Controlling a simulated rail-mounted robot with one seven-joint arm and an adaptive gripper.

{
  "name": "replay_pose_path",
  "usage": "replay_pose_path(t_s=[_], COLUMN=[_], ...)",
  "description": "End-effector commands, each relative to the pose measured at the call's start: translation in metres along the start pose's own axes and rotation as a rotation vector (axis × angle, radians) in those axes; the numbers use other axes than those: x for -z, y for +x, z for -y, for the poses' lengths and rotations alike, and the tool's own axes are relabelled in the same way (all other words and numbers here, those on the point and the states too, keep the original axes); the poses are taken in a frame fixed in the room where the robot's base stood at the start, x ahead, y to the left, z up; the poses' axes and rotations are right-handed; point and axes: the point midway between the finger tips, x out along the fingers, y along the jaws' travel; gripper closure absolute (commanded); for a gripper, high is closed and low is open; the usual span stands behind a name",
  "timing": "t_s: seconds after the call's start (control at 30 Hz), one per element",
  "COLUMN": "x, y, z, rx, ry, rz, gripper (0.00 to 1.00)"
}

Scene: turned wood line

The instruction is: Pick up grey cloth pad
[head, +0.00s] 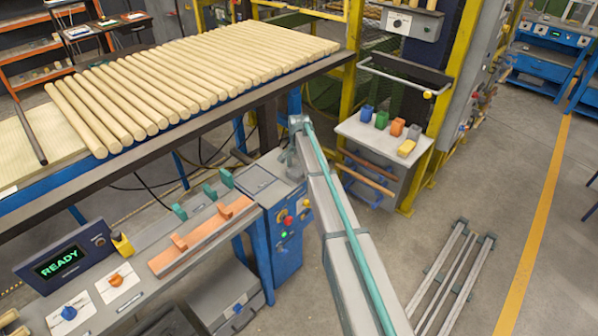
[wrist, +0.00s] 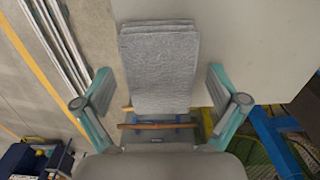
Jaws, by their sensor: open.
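The grey cloth pad (wrist: 160,65) shows in the wrist view as a rough-textured, roughly rectangular pad with a layered far edge. It lies in the upper middle, between and beyond the open fingers of my gripper (wrist: 160,104). A gap shows on each side, and neither finger appears to touch it. How far my gripper is above the pad is hard to tell. In the head view my arm crosses the middle, but I cannot make out the gripper or identify the pad with certainty.
A small stand (head: 353,129) holds blue, green, orange, grey and yellow pieces. A conveyor of wooden rods (head: 190,75) lies at upper left. A control bench (head: 95,300) is below it. Metal rails (head: 455,280) lie on the floor at right. Clear floor surrounds the yellow line (head: 535,220).

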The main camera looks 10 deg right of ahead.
Motion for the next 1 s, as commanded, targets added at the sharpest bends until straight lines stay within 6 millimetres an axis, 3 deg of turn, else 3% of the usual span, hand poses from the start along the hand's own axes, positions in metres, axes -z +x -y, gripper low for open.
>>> replay_pose_path(t_s=[0.1, 0.5, 1.0], x=[-0.0001, -0.0001, 0.0001], y=[0.0001, -0.0002, -0.0095], z=[0.0, 0.0001, 0.0003], rx=[0.0, 0.0, 0.002], ry=[0.0, 0.0, 0.0], rz=[0.0, 0.0, -0.001], gripper=[0.04, 0.68, 0.68])
